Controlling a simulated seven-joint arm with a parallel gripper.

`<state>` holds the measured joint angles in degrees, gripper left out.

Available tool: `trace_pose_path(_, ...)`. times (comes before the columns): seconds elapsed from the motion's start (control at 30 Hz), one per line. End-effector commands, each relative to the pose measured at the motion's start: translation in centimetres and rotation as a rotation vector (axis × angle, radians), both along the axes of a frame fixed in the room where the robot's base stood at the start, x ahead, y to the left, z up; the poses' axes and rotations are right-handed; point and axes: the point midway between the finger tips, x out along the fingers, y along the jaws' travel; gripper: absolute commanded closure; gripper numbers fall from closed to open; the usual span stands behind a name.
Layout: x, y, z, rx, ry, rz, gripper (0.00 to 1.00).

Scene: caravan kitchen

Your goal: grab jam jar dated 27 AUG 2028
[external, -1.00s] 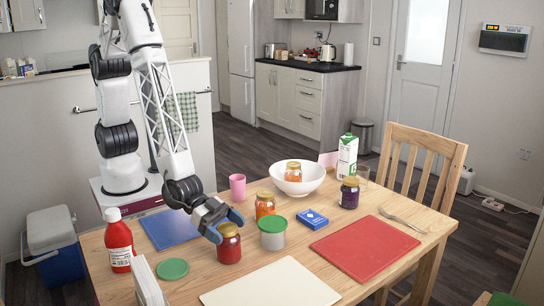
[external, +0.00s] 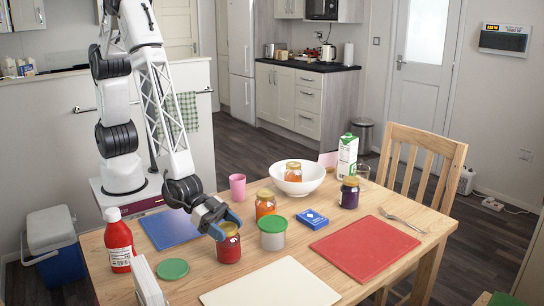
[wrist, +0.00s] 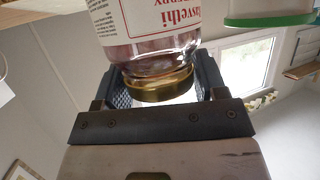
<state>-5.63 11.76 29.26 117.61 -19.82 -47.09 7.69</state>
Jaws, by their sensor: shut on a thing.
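A glass jar of dark red jam (external: 229,250) stands upright on the table at the front. My gripper (external: 228,226) is shut on it near its lid. The wrist view shows the jar (wrist: 148,28) upside down, with its gold lid between my two fingers (wrist: 162,82). Part of its label with red lettering shows; I see no readable date. An orange jam jar (external: 265,208) stands behind it. Another orange jar (external: 293,174) is in the white bowl (external: 312,177). A dark purple jar (external: 349,197) stands at the right. Their dates are too small to read.
A tub with a green lid (external: 272,238) stands close to the right of the held jar. A red ketchup bottle (external: 119,245), a green disc (external: 172,268) and a blue board (external: 170,228) are to the left. A white board (external: 272,287) lies in front, a red board (external: 365,248) right.

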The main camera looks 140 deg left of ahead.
Motion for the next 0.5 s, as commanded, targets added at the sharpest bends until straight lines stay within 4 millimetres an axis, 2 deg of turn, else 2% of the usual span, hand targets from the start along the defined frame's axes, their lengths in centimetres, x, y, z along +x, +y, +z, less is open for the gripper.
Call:
trace_pose_path(0.27, 0.1, 0.0, 1.5, 0.0, -0.002, 0.0, 0.93)
trace_pose_path(0.47, 0.1, 0.0, 3.6, 0.001, -0.003, -0.001, 0.93)
trace_pose_path(0.5, -0.5, -0.1, 3.6, 0.0, -0.001, 0.0, 0.93)
